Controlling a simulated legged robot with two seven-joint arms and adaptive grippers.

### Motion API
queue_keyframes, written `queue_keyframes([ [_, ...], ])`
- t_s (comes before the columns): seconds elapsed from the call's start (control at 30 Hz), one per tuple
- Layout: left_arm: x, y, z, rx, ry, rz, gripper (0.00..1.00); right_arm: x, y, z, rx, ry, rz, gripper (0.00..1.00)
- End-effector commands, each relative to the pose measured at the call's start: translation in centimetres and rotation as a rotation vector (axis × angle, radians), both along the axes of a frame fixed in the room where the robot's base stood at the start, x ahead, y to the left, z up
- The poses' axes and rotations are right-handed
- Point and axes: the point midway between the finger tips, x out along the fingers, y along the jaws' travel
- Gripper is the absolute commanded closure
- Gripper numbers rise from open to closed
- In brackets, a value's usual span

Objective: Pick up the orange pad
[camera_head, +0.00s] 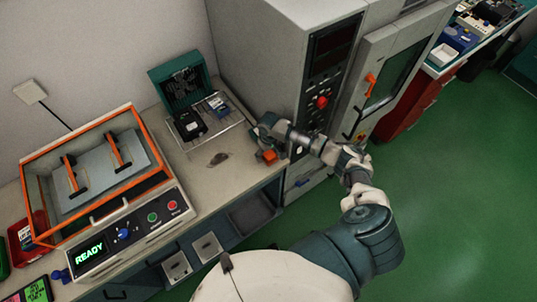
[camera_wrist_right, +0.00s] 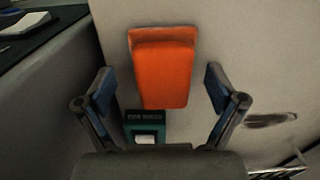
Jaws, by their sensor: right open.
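The orange pad (camera_wrist_right: 163,75) lies on the pale bench surface in the right wrist view, between the two spread fingers of my right gripper (camera_wrist_right: 158,75). Clear gaps show on both sides of the pad, so the fingers do not appear to touch it. In the head view the orange pad (camera_head: 270,156) is a small block near the bench's right end, just below my right gripper (camera_head: 263,138), which partly covers the area. My right gripper is open and empty. My left gripper is not in view.
A small teal block with a label (camera_wrist_right: 145,130) sits close to the pad. A wire rack (camera_head: 215,122) with dark devices and an open teal case (camera_head: 182,80) stand left of the gripper. The tall grey cabinet (camera_head: 270,50) rises close behind. An orange-framed machine (camera_head: 152,214) reads READY.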

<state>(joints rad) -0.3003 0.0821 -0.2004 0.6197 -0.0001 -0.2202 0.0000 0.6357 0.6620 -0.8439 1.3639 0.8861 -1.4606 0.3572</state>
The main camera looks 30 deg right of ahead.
Motion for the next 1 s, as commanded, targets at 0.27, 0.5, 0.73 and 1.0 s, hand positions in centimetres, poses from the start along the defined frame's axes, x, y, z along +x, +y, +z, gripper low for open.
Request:
queue_keyframes([
  [0.27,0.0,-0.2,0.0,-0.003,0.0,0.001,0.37,0.0,0.1,0.1,-0.001,0.0,0.001,0.54],
  [0.5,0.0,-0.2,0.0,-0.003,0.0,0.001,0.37,0.0,0.0,0.0,0.0,0.001,0.0,0.6],
  [0.73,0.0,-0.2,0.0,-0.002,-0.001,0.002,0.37,0.0,0.0,0.5,0.001,0.0,0.0,0.6],
  [1.0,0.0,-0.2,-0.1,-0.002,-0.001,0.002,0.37,0.1,0.0,3.5,0.001,-0.002,0.0,0.6],
])
